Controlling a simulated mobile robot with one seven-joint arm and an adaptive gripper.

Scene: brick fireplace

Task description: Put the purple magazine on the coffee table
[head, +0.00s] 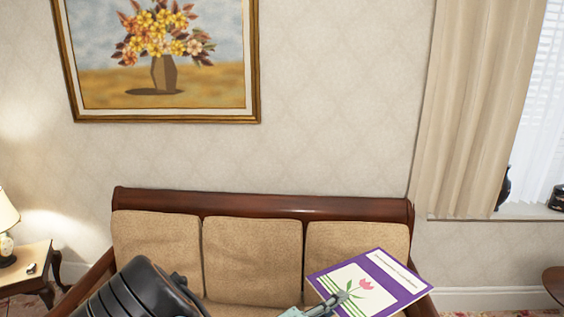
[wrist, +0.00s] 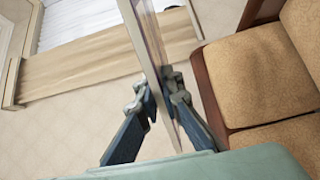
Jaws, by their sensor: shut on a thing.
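The purple magazine (head: 370,283), with a white panel and a pink flower on its cover, is held up in front of the sofa in the head view. My gripper (head: 340,300) is shut on its near left edge. In the wrist view the magazine (wrist: 150,50) appears nearly edge-on, pinched between the two fingers of my gripper (wrist: 160,98). No table can be surely identified as the coffee table; a dark wooden tabletop (head: 555,282) is cut off at the right edge of the head view.
A wood-framed sofa (head: 265,205) with tan cushions stands against the wall. A side table (head: 22,258) with a lamp (head: 7,225) is at the left. A curtain (head: 475,110) and window sill (head: 535,212) are at the right. Carpeted floor shows only in small parts.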

